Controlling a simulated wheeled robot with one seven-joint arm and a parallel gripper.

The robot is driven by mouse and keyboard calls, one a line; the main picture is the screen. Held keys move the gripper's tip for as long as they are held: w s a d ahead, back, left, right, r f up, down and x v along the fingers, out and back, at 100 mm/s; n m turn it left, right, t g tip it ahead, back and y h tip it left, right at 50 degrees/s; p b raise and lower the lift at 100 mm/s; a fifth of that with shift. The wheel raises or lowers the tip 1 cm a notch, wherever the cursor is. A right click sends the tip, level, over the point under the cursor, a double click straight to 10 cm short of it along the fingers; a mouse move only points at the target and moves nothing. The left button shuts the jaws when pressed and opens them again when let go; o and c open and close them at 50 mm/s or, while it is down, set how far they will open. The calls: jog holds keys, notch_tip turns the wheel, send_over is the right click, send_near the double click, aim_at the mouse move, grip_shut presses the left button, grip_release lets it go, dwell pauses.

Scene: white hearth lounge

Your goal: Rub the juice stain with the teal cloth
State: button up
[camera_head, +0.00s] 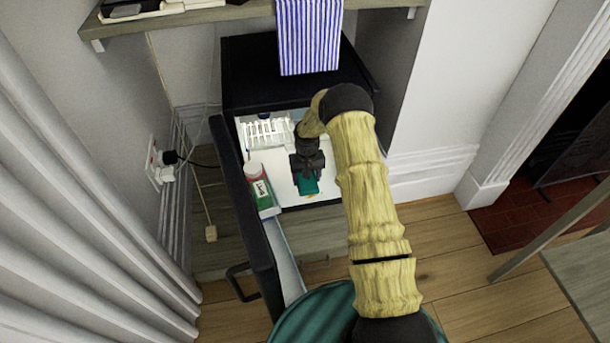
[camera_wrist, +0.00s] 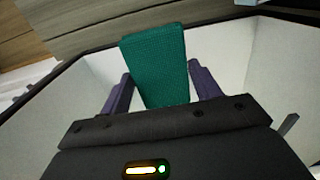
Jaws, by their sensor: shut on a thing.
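My gripper (camera_head: 306,175) is shut on the teal cloth (camera_head: 308,187) inside the open black mini fridge (camera_head: 250,88). The cloth hangs below the fingers, near the front of the white fridge floor (camera_head: 283,192). In the wrist view the teal cloth (camera_wrist: 156,62) stands out between the two purple-grey fingers of my gripper (camera_wrist: 158,88). A small orange trace of the juice stain (camera_head: 310,196) shows just by the cloth's lower edge. The rest of the stain is hidden or too small to make out. I cannot tell whether the cloth touches the floor.
The fridge door (camera_head: 247,215) stands open at the left, with a red-capped bottle (camera_head: 255,172) and a green-and-white carton (camera_head: 263,194) in its shelf. A white wire rack (camera_head: 266,132) is inside at the back. A striped towel (camera_head: 309,35) hangs over the fridge top.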

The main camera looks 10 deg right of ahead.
aim_at(325, 194)
jog(key=shift+w+f, duration=0.75)
jog(key=shift+f, duration=0.1)
jog(key=shift+f+b, duration=2.6)
jog(key=shift+f, duration=0.4)
jog(key=shift+f+b, duration=0.5)
jog(key=shift+f, duration=0.55)
jog(key=shift+d+r+p, duration=0.1)
jog(key=shift+d+p, duration=0.35)
jog(key=shift+d, duration=1.35)
jog(key=shift+d, duration=0.1)
jog(key=shift+d, duration=1.75)
